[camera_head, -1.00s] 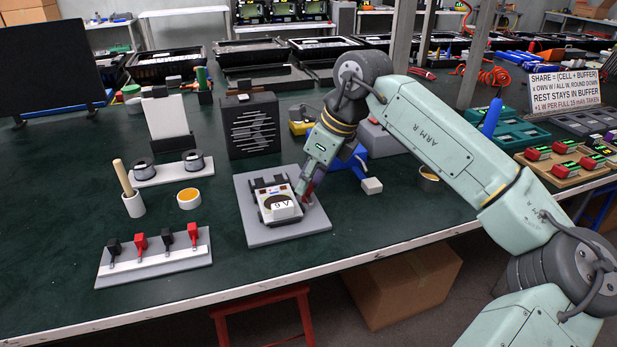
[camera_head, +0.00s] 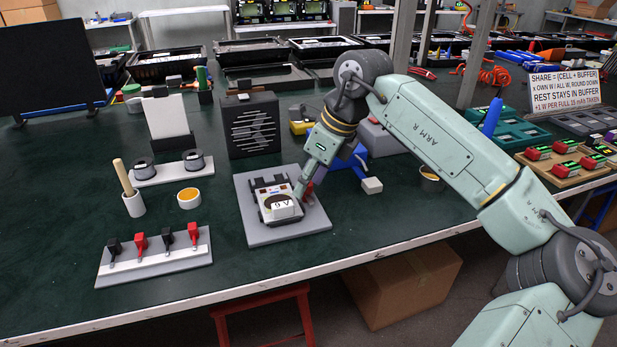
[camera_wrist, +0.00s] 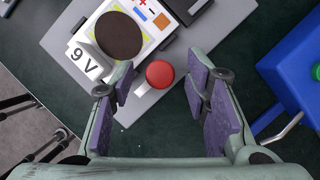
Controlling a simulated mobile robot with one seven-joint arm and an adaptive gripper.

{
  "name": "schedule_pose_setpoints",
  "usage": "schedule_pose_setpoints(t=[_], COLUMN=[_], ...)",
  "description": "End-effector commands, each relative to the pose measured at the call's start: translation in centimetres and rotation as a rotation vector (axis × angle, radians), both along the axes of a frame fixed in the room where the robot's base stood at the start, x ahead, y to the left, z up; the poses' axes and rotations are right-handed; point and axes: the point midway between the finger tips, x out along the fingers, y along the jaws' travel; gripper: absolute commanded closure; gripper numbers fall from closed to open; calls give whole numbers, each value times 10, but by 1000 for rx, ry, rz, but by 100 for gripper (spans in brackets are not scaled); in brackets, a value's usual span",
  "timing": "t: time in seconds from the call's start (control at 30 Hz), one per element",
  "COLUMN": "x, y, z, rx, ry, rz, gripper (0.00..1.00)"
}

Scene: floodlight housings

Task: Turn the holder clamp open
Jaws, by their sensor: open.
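The holder (camera_head: 268,190) is a white and black device on a grey plate (camera_head: 258,237), near the front of the green table. In the wrist view its white face (camera_wrist: 150,38) shows plus and minus marks, a dark round disc (camera_wrist: 117,36) and a "9 V" tag (camera_wrist: 84,62). A red round knob (camera_wrist: 160,74) with a short white arm sits at its near side; it looks like the clamp. My gripper (camera_wrist: 158,80) is open, with the knob between its purple-padded fingertips and a visible gap on the right. In the head view my gripper (camera_head: 301,190) hides part of the holder's right side.
A blue device (camera_wrist: 285,75) with a metal lever stands close to the right of my gripper. A rack of black and red clips (camera_head: 155,255) lies at front left. A dark grilled box (camera_head: 249,125) stands behind the holder.

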Motion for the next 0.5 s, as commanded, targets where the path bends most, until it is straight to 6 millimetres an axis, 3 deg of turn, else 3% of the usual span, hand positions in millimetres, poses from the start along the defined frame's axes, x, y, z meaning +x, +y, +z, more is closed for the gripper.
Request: schedule_pose_setpoints(t=[0.17,0.5], x=[-2,-13], y=[-5,-29], z=[12,77], rx=[-2,-1], ry=[-2,-3], rz=[-2,-2], gripper=[57,57])
